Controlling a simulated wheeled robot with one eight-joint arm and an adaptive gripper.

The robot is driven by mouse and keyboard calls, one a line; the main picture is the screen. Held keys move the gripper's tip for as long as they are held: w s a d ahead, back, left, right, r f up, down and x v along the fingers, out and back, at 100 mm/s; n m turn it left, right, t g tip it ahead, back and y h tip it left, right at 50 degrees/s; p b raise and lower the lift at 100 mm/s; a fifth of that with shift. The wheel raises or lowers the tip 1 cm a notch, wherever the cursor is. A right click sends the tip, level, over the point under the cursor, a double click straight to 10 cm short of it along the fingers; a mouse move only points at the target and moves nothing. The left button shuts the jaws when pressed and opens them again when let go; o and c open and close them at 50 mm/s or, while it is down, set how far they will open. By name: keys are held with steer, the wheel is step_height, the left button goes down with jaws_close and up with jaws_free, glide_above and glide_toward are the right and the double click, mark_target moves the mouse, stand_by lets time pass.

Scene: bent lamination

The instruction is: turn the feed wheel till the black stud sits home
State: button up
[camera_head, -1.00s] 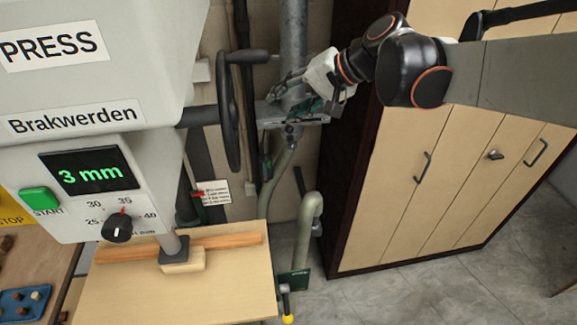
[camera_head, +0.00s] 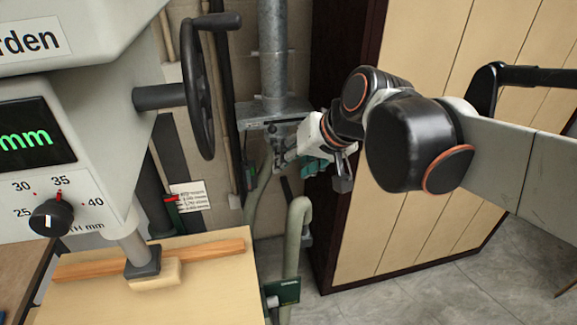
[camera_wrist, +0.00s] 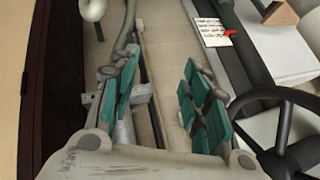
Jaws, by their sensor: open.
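The feed wheel, a black handwheel (camera_head: 197,92) with a side crank handle (camera_head: 207,21), stands on a grey shaft at the press's right side. It also shows at the right of the wrist view (camera_wrist: 268,135). My gripper (camera_head: 308,170) is open and empty, right of the wheel and lower in the picture, apart from it. In the wrist view its teal-padded fingers (camera_wrist: 160,78) stand apart with nothing between them. A dark foot (camera_head: 142,268) on the press rod meets a pale wood block (camera_head: 156,278); I cannot tell whether this foot is the black stud.
A long wood strip (camera_head: 90,268) lies behind the block on the pale board (camera_head: 215,300). A grey post (camera_head: 273,65) with a metal bracket (camera_head: 262,115) and a green-grey bent pipe (camera_head: 296,225) stand near my gripper. A cabinet (camera_head: 455,120) fills the right.

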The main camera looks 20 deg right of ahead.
steer(key=s+d+f+n+h+b, duration=0.1)
steer(key=s+d+f+h+b, duration=0.1)
steer(key=s+d+f+b, duration=0.2)
steer(key=s+f+b, duration=0.3)
steer(key=s+f, duration=0.1)
steer(key=f, duration=0.3)
steer(key=shift+f, duration=0.4)
steer(key=shift+d, duration=0.1)
